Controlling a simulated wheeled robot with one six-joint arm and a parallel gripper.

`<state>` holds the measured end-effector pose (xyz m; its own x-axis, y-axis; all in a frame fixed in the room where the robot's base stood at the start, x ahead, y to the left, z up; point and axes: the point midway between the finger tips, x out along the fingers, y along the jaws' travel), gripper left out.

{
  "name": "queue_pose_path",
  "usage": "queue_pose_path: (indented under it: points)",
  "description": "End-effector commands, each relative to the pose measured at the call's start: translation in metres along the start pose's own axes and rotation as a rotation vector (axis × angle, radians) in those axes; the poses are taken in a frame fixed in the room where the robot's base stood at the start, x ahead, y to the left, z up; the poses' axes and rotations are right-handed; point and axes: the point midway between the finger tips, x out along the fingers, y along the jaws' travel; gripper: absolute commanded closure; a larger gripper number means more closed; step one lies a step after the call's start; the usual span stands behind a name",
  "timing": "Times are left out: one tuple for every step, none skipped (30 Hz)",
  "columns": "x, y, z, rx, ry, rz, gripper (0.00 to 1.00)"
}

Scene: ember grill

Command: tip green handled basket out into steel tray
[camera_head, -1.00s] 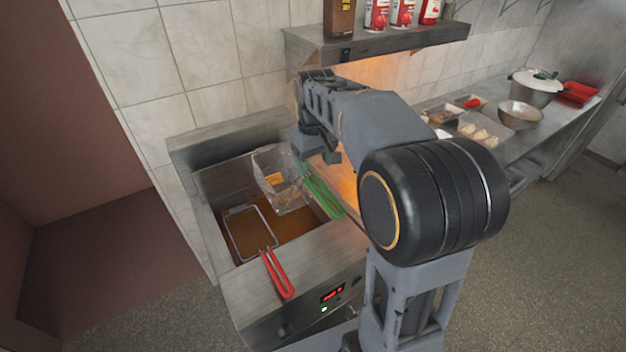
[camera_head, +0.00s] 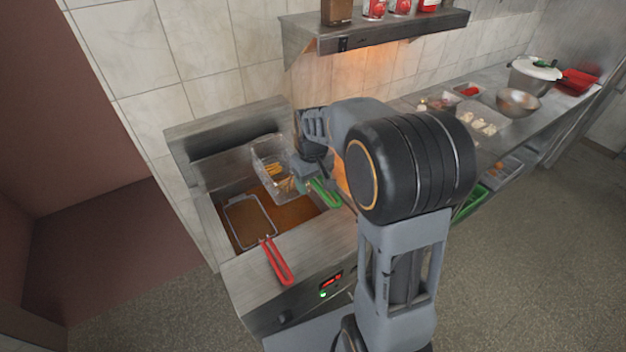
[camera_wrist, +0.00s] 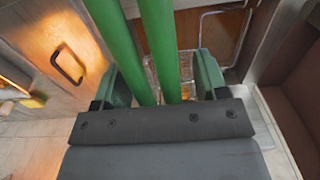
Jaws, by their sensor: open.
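The green handled basket (camera_head: 272,172) is a wire basket with yellow pieces in it, at the right back of the fryer, seemingly above the oil. Its green handle (camera_head: 325,194) points toward the front right. My gripper (camera_head: 306,182) is at the basket end of this handle. In the wrist view, the handle's two green bars (camera_wrist: 160,50) run between the open fingers of my gripper (camera_wrist: 162,82), with a gap at each side. Part of the basket's wire shows beyond them. I cannot make out the steel tray; my arm covers the area right of the fryer.
A red handled basket (camera_head: 250,222) sits in the fryer (camera_head: 205,225) to the left. A shelf with bottles and cans (camera_head: 375,32) hangs above. A counter at the right holds a bowl (camera_head: 517,102), a lidded pot (camera_head: 533,76) and food containers.

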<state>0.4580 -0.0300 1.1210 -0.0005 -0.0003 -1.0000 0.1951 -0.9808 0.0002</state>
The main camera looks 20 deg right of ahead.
Motion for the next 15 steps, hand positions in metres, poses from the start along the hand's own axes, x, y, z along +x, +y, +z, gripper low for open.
queue_pose_path:
  points:
    - [0.0000, 0.0000, 0.0000, 0.000, 0.000, 0.000, 0.33]
    - [-0.0001, 0.0000, 0.0000, 0.000, 0.000, 0.000, 0.33]
    - [-0.0001, 0.0000, 0.0000, 0.000, 0.000, 0.000, 0.35]
    - [-0.0002, 0.0000, 0.0000, 0.000, 0.000, 0.000, 0.38]
    - [-0.0002, 0.0000, -0.0001, 0.000, 0.000, 0.000, 0.41]
    - [-0.0003, 0.0000, -0.0001, 0.000, 0.000, 0.000, 0.45]
    - [-0.0003, 0.0001, -0.0001, 0.000, 0.000, 0.000, 0.48]
    - [-0.0003, 0.0001, -0.0001, 0.000, 0.000, 0.000, 0.51]
    - [-0.0003, 0.0001, -0.0001, 0.000, 0.000, 0.000, 0.54]
    - [-0.0004, 0.0001, -0.0001, 0.000, 0.001, 0.000, 0.57]
    - [-0.0004, 0.0001, -0.0001, 0.000, 0.001, 0.000, 0.60]
    - [-0.0004, 0.0001, -0.0001, 0.000, 0.001, 0.000, 0.64]
    - [-0.0004, 0.0001, -0.0001, 0.000, 0.001, 0.000, 0.67]
    - [-0.0005, 0.0001, -0.0001, 0.000, 0.001, 0.000, 0.70]
    - [-0.0005, 0.0001, -0.0001, 0.000, 0.001, 0.000, 0.74]
